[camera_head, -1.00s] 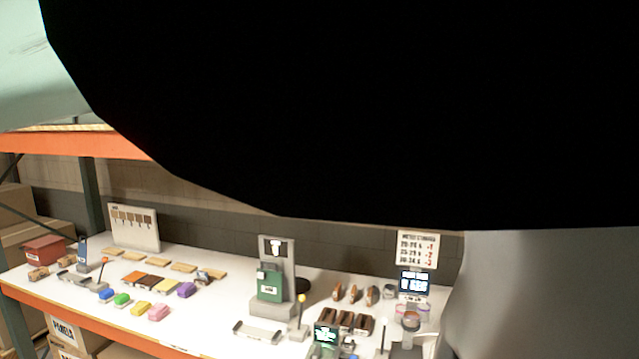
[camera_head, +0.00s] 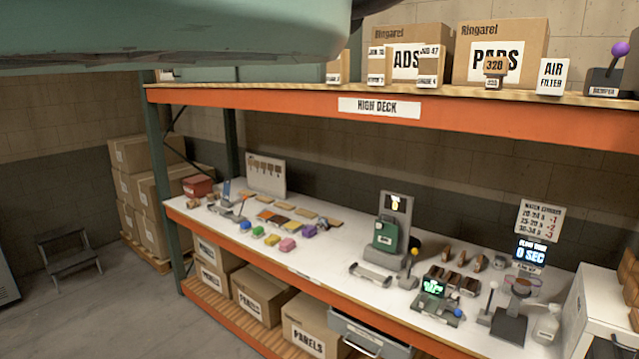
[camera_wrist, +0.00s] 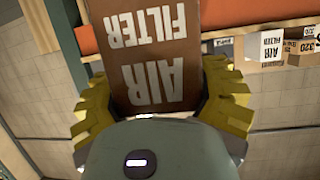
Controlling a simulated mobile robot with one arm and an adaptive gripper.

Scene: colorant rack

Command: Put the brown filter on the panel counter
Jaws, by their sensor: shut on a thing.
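The brown filter (camera_wrist: 155,55) is a brown box marked AIR FILTER, upside down in the wrist view. My gripper (camera_wrist: 155,90) has its yellow fingers shut on it, one on each side. The filter and gripper do not show in the head view; only a pale green part of my arm crosses its top left. The panel counter appears to be the white worktop (camera_head: 330,262) under the orange HIGH DECK shelf, though no sign on it names it so. Stacks of PANELS boxes (camera_head: 248,300) stand below it.
The high deck (camera_head: 290,102) runs above the counter and carries large cartons (camera_head: 505,52), small boxes and a white AIR FILTER box (camera_head: 551,77). On the counter are a green machine (camera_head: 385,236), coloured blocks, a timer (camera_head: 530,252) and a scale-like stand. Bare white patches lie along its front.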

